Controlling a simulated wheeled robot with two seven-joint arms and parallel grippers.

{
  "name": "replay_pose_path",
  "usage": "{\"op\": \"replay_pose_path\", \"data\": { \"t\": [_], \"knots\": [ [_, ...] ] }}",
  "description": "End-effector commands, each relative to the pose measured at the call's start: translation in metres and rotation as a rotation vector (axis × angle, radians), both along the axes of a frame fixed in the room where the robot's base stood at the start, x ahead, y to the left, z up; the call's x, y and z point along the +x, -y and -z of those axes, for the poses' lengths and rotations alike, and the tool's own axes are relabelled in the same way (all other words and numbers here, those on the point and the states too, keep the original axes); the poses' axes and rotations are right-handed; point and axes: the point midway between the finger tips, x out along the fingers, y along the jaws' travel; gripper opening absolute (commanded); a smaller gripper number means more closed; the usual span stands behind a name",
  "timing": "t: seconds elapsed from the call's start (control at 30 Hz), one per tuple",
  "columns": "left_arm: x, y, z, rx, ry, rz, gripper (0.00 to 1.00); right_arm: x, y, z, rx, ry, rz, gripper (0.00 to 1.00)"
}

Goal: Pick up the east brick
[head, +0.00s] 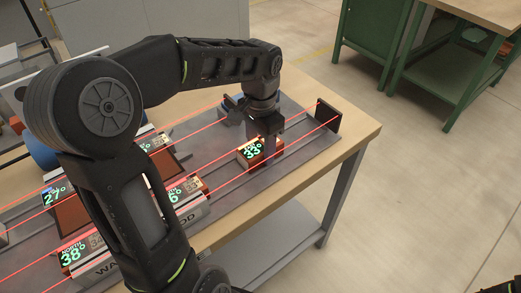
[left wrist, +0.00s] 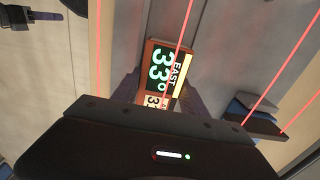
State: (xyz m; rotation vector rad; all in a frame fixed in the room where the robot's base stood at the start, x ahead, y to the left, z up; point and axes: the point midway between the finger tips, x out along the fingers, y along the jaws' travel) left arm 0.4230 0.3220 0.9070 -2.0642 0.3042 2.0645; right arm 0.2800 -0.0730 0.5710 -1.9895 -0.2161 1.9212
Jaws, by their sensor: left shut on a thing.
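The east brick (head: 250,152) is a small reddish-brown block with a dark display reading 33° in green. In the left wrist view the east brick (left wrist: 166,65) shows the word EAST beside the number. My left gripper (head: 266,146) points down over the brick at the right part of the grey board. It is shut on the brick, with a finger on either side in the left wrist view. I cannot tell whether the brick touches the board.
Red lines run lengthwise above the grey board (head: 220,195) to a dark upright plate (head: 328,116) at its right end. Other display bricks, including one reading 38° (head: 72,256), stand lower left, partly behind my left arm. A green workbench (head: 440,70) stands at the back right.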

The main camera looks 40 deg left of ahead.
Motion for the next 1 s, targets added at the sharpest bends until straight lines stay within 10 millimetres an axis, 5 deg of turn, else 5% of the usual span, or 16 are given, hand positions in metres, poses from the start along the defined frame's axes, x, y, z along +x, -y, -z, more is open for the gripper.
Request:
{"op": "replay_pose_path", "data": {
  "t": [0.27,0.7,1.0],
  "knots": [
    [0.001,0.000,-0.009,0.001,0.004,0.000,0.00,0.000,0.000,0.000,0.000,0.000,0.000,0.36],
    [0.001,0.000,-0.085,0.001,0.004,0.000,0.00,0.000,0.000,-0.004,0.000,0.000,0.000,0.36],
    [0.001,0.000,-0.101,0.000,0.002,0.000,0.00,0.000,0.000,-0.006,0.000,0.000,0.000,0.36]
  ]
}}
